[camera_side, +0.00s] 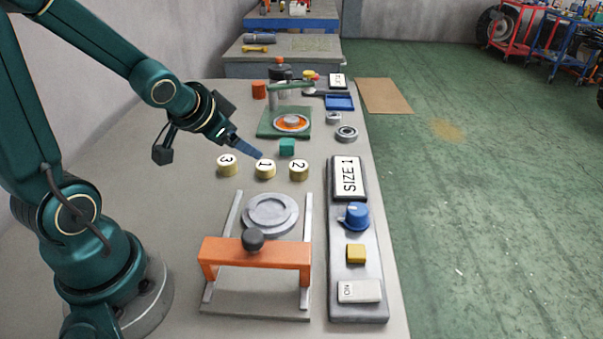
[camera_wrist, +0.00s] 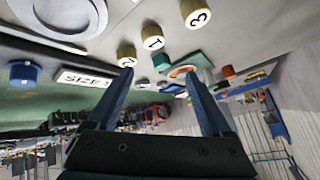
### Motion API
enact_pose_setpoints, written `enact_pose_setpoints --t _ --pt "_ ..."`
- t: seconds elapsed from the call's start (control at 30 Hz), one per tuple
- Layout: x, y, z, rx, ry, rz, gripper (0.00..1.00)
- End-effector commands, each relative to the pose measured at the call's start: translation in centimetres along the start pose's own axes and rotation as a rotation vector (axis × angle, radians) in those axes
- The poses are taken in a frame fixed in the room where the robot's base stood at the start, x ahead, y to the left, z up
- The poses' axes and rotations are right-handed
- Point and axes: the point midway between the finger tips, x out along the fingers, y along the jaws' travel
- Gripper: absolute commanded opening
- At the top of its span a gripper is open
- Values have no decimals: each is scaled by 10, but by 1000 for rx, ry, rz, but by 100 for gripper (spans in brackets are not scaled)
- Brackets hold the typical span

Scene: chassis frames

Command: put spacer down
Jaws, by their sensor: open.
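Three cream, yellowish round spacers marked 3 (camera_side: 227,167), 1 (camera_side: 265,169) and 2 (camera_side: 299,170) stand upright in a row on the grey bench. My gripper (camera_side: 259,154) is low, just above and behind spacer 1 in the side view. In the wrist view my gripper (camera_wrist: 160,72) has its two blue fingers spread apart with nothing held between them. Spacer 1 (camera_wrist: 152,38) shows beyond the gap, spacer 2 (camera_wrist: 127,54) near the left fingertip, and spacer 3 (camera_wrist: 196,14) up at the right. Whether a finger touches spacer 1 cannot be told.
In front of the spacers is a grey round plate (camera_side: 270,212) within a frame with an orange bridge (camera_side: 255,251). A control panel with a SIZE 1 sign (camera_side: 348,176) stands at right. A teal cube (camera_side: 287,147) and a green fixture (camera_side: 272,127) lie behind.

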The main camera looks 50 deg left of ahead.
Motion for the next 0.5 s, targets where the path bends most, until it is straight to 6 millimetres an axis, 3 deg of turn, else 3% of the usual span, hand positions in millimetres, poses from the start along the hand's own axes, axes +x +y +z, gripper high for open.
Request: enact_pose_setpoints --t 0.13,0.3,0.5 --pt "-48 25 -2 -43 -39 32 84" --pt "-100 60 16 -90 -103 138 84" --pt "-140 88 40 -100 -161 254 84"
